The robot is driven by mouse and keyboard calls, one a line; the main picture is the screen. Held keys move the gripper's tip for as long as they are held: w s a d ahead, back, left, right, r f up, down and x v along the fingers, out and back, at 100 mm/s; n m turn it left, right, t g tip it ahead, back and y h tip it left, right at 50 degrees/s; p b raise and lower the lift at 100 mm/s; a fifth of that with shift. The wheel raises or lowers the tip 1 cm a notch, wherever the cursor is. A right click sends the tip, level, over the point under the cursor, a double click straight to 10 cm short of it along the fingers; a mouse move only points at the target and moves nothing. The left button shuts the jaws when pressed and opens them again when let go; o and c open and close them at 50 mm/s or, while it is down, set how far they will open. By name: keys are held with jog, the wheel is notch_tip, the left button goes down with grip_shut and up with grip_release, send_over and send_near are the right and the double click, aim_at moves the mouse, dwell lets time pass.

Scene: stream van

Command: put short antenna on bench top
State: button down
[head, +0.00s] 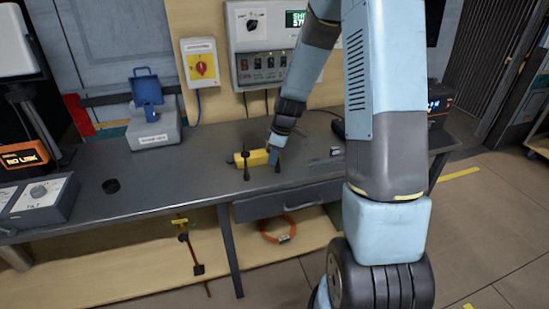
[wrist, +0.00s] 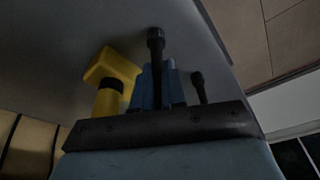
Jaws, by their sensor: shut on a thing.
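My gripper (head: 276,158), with blue fingers, is low over the bench top (head: 215,184). It is shut on a dark stick-like piece, which I take to be the short antenna (head: 277,168). In the wrist view a black antenna with a thicker tip (wrist: 156,60) shows between the blue fingers (wrist: 157,88). Its lower end is hidden behind the dark bar of my gripper. I cannot tell whether it touches the bench. A second black antenna (head: 246,168) stands upright to the left, apart from my gripper; a thin black one (wrist: 198,88) shows in the wrist view.
A yellow tool (head: 256,157) lies just beside my gripper.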

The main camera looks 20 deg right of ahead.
jog(key=shift+f, duration=0.35)
jog(key=c, duration=1.2)
grip_release()
jog(key=v, duration=1.2)
jog(key=s+a+r+m+t+h, duration=0.2)
jog(key=s+r+m, duration=0.4)
jog(key=s+r, duration=0.65)
jog(key=s+r+m, duration=0.2)
jog(key=s, duration=0.2)
jog(key=s+r+m+t, duration=0.1)
jog(key=s+r+m, duration=0.1)
jog(key=s, duration=0.3)
jog(key=s+r+m+t, duration=0.1)
jog(key=s+r+m, duration=0.1)
jog(key=s, duration=0.3)
jog(key=shift+s+d+r, duration=0.1)
jog(key=shift+d+r, duration=0.1)
jog(key=shift+d, duration=0.2)
